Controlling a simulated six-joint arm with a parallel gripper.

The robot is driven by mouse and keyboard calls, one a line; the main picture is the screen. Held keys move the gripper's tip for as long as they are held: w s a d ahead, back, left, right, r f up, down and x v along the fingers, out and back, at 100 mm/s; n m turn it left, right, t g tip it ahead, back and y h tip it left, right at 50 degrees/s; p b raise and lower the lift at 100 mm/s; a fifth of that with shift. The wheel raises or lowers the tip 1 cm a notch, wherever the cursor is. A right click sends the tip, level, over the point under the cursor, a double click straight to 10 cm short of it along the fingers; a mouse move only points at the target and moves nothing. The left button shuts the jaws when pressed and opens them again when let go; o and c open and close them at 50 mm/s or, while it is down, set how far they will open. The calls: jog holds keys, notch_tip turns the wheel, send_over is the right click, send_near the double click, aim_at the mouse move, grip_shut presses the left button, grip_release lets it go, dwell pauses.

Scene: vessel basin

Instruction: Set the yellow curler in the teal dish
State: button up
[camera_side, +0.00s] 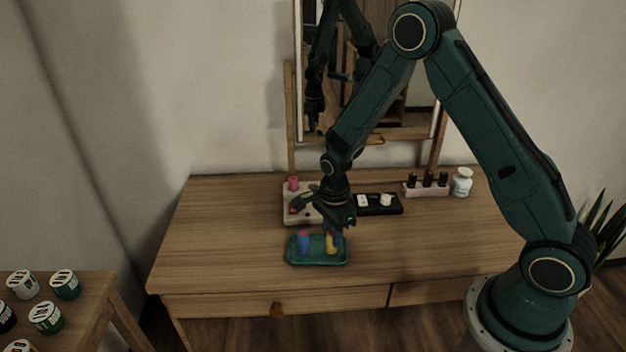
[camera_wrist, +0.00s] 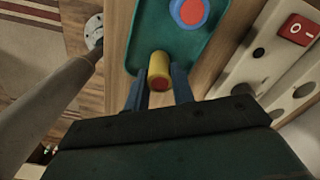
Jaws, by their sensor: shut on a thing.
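The yellow curler (camera_side: 331,243) is upright between the fingers of my gripper (camera_side: 333,232), at the right part of the teal dish (camera_side: 293,258). In the wrist view the yellow curler (camera_wrist: 158,66) has a reddish end and sits between the two blue fingers of my gripper (camera_wrist: 159,88), over the edge of the teal dish (camera_wrist: 150,28). My gripper is shut on the curler. Whether the curler's lower end touches the dish floor I cannot tell. A blue curler with a red end (camera_side: 304,243) stands in the left part of the dish; it also shows in the wrist view (camera_wrist: 189,12).
Behind the dish is a pale holder (camera_side: 290,215) with holes, a pink-red curler (camera_side: 293,184) and a red switch (camera_wrist: 298,29). A black tray (camera_side: 378,210), a bottle rack (camera_side: 426,190) and a white jar (camera_side: 461,183) stand to the right. The tabletop's left side is clear.

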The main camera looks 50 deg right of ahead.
jog(key=shift+f, duration=0.2)
jog(key=o, duration=1)
jog(key=shift+r, duration=6.15)
jog(key=shift+r, duration=0.1)
